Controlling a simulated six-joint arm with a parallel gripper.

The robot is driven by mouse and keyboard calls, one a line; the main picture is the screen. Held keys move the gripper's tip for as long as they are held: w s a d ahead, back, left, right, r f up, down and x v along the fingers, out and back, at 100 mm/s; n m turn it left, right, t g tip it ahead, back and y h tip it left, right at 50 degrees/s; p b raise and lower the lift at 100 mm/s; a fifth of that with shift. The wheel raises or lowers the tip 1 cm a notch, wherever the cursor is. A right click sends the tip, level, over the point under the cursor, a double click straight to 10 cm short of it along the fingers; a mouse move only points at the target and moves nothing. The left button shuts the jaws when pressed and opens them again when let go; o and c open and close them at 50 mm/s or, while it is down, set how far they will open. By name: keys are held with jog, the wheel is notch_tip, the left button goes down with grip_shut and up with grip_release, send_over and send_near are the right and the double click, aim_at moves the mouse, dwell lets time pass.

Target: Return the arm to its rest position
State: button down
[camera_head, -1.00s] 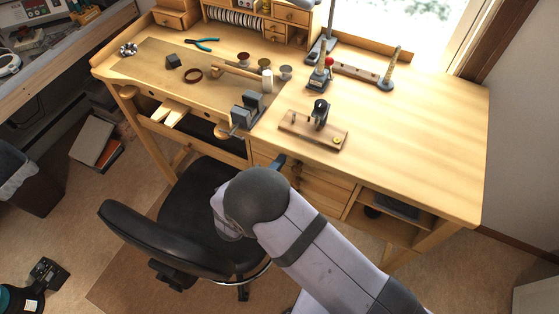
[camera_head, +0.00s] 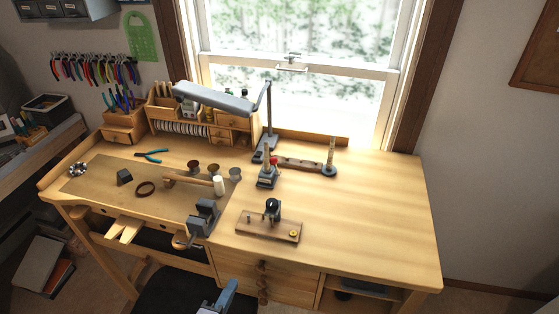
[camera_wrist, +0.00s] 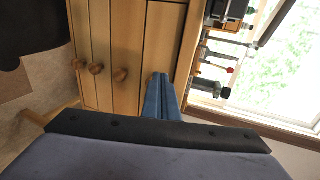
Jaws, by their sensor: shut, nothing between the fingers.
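My gripper (camera_head: 225,297) shows at the bottom edge of the head view as a small blue tip. It is over the black chair seat in the picture, in front of the wooden workbench (camera_head: 385,215). In the wrist view its two blue fingers (camera_wrist: 161,82) lie together, shut with nothing between them. Behind them are the bench's drawer fronts (camera_wrist: 115,45) with round knobs. The rest of my arm is out of the head view.
The black chair (camera_head: 180,290) stands in front of the bench. A bench vise (camera_head: 203,218), a wooden-based tool (camera_head: 268,228) and a grey lamp (camera_head: 215,97) occupy the bench. The right part of the benchtop is clear.

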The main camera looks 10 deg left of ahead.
jog(key=w+d+r+m+g+h, duration=0.1)
jog(key=w+d+m+g+h, duration=0.15)
jog(key=d+m, duration=0.5)
jog(key=w+d+m+g+h, duration=0.15)
jog(key=d+m+g, duration=0.25)
jog(key=d+m, duration=0.4)
jog(key=w+d+r+m+g+h, duration=0.1)
jog(key=d+m+g+h, duration=0.25)
jog(key=d+m, duration=0.45)
jog(key=s+d+r+m+g+y, duration=0.1)
jog(key=d+r+m+y, duration=0.3)
jog(key=m, duration=0.6)
jog(key=d+r+m+y, duration=0.1)
jog(key=d+m, duration=0.5)
jog(key=m, duration=0.4)
jog(key=s+d+r+m+g+y, duration=0.1)
jog(key=d+r+m+y, duration=0.2)
jog(key=m, duration=0.8)
jog(key=s+r+g, duration=0.1)
jog(key=s+g, duration=0.1)
jog(key=s, duration=0.4)
jog(key=shift+s+d+n, duration=0.15)
jog(key=shift+d+n, duration=0.2)
jog(key=shift+d, duration=0.1)
